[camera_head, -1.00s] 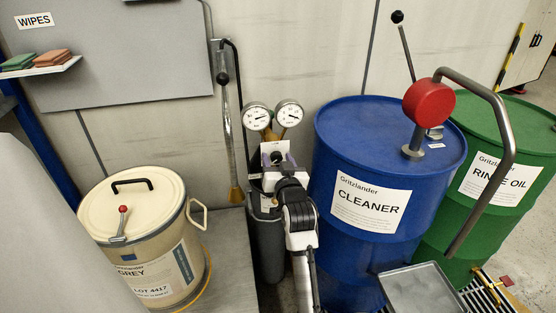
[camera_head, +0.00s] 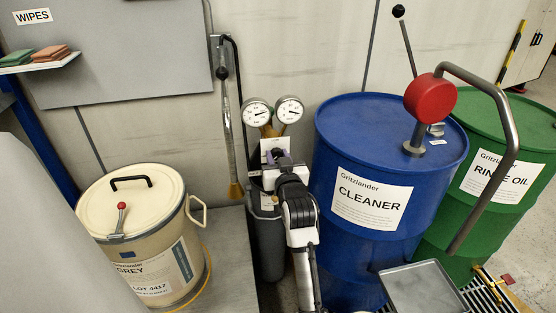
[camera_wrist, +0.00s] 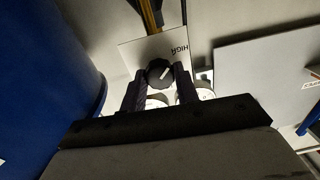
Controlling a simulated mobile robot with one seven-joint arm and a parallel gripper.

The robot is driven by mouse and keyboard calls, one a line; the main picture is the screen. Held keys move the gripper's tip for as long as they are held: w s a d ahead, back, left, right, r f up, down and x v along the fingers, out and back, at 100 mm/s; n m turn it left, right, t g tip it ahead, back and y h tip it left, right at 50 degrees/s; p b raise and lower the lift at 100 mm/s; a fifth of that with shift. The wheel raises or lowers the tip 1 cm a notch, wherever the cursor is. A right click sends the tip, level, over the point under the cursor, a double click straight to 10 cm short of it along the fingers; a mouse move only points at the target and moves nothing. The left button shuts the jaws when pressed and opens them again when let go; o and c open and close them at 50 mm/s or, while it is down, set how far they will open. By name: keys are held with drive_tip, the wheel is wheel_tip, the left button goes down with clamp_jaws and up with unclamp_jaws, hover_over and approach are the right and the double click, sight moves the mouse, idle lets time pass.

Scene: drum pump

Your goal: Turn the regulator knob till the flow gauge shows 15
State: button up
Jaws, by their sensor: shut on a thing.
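The dark regulator knob (camera_wrist: 160,73) with a pale pointer line shows in the wrist view, in front of a white plate (camera_wrist: 150,50) marked HIGH. My gripper (camera_wrist: 161,82) is shut on the knob, one dark finger on each side. In the head view my gripper (camera_head: 276,160) is at the regulator, below two round gauges, and hides most of the knob. The left gauge (camera_head: 257,112) and right gauge (camera_head: 290,109) have white faces with dark needles. Their numbers are too small to read, and I cannot tell which is the flow gauge. In the wrist view the fingers partly cover the gauges.
A blue CLEANER drum (camera_head: 340,240) stands close to the right of my arm, with a green RINSE OIL drum (camera_head: 480,225) beyond it. A cream bucket (camera_head: 130,195) stands to the left.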

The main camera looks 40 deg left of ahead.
drive_tip(key=n+b, duration=0.3)
drive_tip(key=n, duration=0.2)
drive_tip(key=shift+f, duration=0.1)
drive_tip(key=shift+n+b, duration=0.95)
drive_tip(key=shift+n, duration=0.85)
drive_tip(key=o, duration=1)
drive_tip(key=shift+c, duration=0.2)
drive_tip(key=shift+s, duration=0.1)
drive_tip(key=b+v, duration=0.2)
drive_tip(key=v, duration=1.1)
drive_tip(key=shift+s+d+r, duration=0.25)
drive_tip(key=shift+r, duration=0.1)
